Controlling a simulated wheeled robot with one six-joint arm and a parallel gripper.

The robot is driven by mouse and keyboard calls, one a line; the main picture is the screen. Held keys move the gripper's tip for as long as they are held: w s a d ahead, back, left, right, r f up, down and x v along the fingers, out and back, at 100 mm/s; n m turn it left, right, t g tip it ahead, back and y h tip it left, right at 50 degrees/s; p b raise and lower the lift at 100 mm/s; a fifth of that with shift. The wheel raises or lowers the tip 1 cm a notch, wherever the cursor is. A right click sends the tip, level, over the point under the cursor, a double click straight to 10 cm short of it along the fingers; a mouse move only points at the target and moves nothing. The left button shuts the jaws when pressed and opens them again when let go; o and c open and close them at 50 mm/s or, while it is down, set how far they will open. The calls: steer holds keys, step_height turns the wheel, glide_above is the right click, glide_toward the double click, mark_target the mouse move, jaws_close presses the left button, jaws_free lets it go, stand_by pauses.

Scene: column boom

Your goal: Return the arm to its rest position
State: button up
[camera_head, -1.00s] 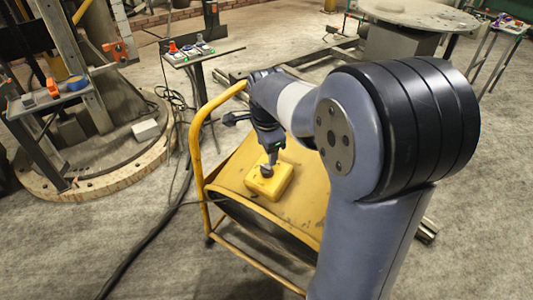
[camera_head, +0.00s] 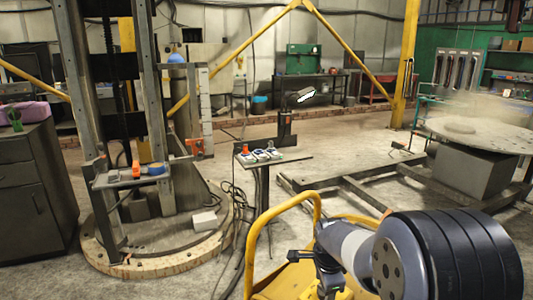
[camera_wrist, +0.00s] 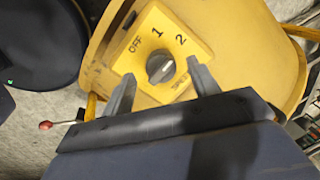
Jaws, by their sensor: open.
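My gripper (camera_wrist: 155,95) is open in the wrist view, its two fingers apart with a grey rotary knob (camera_wrist: 160,68) showing between them. The knob sits on a yellow switch box marked OFF, 1 and 2 (camera_wrist: 150,45). I cannot tell the exact gap between the fingertips and the knob; nothing is held. In the head view my arm is at the lower right, over the yellow wheeled machine (camera_head: 275,285).
A small stand (camera_head: 290,160) with several items stands behind the machine. A column on a round base (camera_head: 165,255) is at left, with a side shelf (camera_head: 130,180). A round table (camera_head: 490,130) is at right. Low metal beams (camera_head: 350,195) lie on the floor between.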

steer(key=shift+x, duration=1.2)
steer(key=shift+n, duration=0.3)
